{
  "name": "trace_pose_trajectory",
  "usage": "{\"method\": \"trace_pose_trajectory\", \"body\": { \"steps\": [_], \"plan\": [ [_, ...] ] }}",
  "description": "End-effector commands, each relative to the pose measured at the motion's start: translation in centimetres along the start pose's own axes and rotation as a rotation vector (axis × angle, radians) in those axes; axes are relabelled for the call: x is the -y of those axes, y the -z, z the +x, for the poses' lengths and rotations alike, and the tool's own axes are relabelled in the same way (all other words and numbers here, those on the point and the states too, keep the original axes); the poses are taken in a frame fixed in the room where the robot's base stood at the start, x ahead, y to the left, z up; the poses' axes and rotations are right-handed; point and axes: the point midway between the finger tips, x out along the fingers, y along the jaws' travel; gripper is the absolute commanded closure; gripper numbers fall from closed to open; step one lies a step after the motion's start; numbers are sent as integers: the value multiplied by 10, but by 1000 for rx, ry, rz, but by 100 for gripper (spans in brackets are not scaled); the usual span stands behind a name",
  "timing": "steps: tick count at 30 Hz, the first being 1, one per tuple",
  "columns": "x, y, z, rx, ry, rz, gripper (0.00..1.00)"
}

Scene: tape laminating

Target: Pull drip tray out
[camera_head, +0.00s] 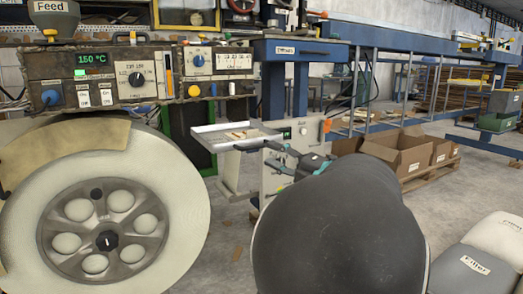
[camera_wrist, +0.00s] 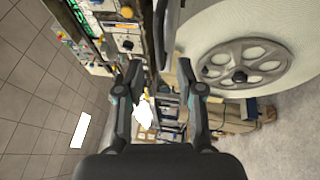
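The drip tray (camera_head: 207,143) is a shallow light metal tray under the blue column in the head view, with a few brown scraps in it.
A large white roll (camera_head: 180,200) fills the left, below the control panel (camera_head: 110,78). Cardboard boxes (camera_head: 400,153) stand on a pallet at the right.

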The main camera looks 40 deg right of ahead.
Motion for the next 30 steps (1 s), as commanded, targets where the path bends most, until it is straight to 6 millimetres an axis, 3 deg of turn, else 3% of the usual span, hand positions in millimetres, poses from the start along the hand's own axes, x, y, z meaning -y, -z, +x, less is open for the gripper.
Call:
{"method": "trace_pose_trajectory", "body": {
  "steps": [6,12,30],
  "plan": [
    [0,-1,-37,3,0,0,63],
    [0,0,-54,1,0,1,63],
    [0,0,-56,-1,0,1,63]
  ]
}}
